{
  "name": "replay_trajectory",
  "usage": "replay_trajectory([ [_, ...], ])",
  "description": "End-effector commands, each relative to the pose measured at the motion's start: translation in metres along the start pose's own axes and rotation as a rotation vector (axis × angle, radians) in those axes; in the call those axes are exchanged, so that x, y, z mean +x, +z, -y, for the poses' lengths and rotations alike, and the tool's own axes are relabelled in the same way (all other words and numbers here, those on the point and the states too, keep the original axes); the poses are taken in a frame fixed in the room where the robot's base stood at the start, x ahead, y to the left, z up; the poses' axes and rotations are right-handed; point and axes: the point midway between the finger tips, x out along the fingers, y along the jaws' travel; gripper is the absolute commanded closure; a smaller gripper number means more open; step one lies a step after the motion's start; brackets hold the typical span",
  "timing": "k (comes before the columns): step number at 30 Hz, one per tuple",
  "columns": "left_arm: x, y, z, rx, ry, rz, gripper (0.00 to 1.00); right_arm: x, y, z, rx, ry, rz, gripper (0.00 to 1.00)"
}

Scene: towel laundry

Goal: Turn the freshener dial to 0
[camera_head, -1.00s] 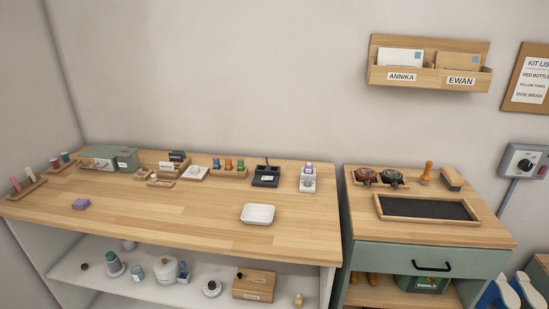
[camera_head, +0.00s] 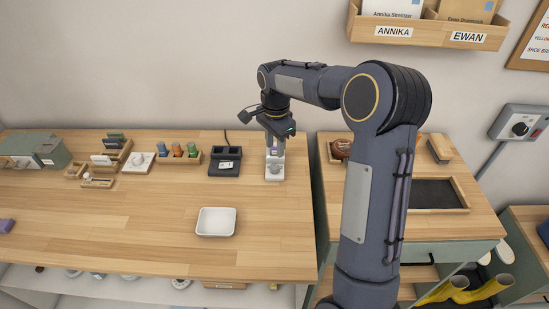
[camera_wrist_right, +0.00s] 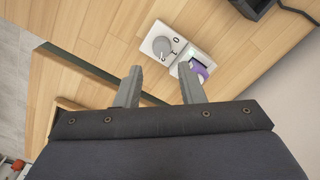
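The freshener (camera_head: 275,170) is a small white unit standing near the right end of the long wooden table. It has a round grey dial (camera_wrist_right: 163,47) on its white front plate and a purple part (camera_wrist_right: 199,70) beside the dial in the wrist view. A few dark marks surround the dial, too small to read surely. My right gripper (camera_head: 279,138) hangs over the back of the freshener in the head view. In the wrist view its two fingers (camera_wrist_right: 160,86) are apart with nothing between them, and the dial lies beyond the fingertips. My left gripper is not in view.
A white tray (camera_head: 216,222) lies left of and in front of the freshener. A black double-slot device (camera_head: 224,168) with a cable stands to its left. A cabinet with a dark mat (camera_head: 434,194) stands right, across a gap. The table's front middle is clear.

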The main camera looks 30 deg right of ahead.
Motion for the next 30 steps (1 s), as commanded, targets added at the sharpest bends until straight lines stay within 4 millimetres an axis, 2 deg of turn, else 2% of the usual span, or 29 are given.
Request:
replay_trajectory([
  [5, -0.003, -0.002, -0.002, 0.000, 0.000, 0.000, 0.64, 0.016, -0.002, 0.004, 0.027, 0.013, -0.007, 0.65],
  [12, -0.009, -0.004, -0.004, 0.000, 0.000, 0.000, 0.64, 0.054, -0.002, 0.002, 0.025, 0.015, -0.005, 0.65],
  [18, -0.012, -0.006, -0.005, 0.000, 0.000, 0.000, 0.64, 0.076, -0.002, 0.003, 0.025, 0.011, -0.006, 0.65],
  [28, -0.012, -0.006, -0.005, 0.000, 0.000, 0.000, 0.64, 0.082, -0.002, 0.003, 0.024, 0.009, -0.006, 0.65],
  [30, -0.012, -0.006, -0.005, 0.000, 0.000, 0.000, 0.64, 0.082, -0.002, 0.003, 0.024, 0.009, -0.006, 0.72],
])
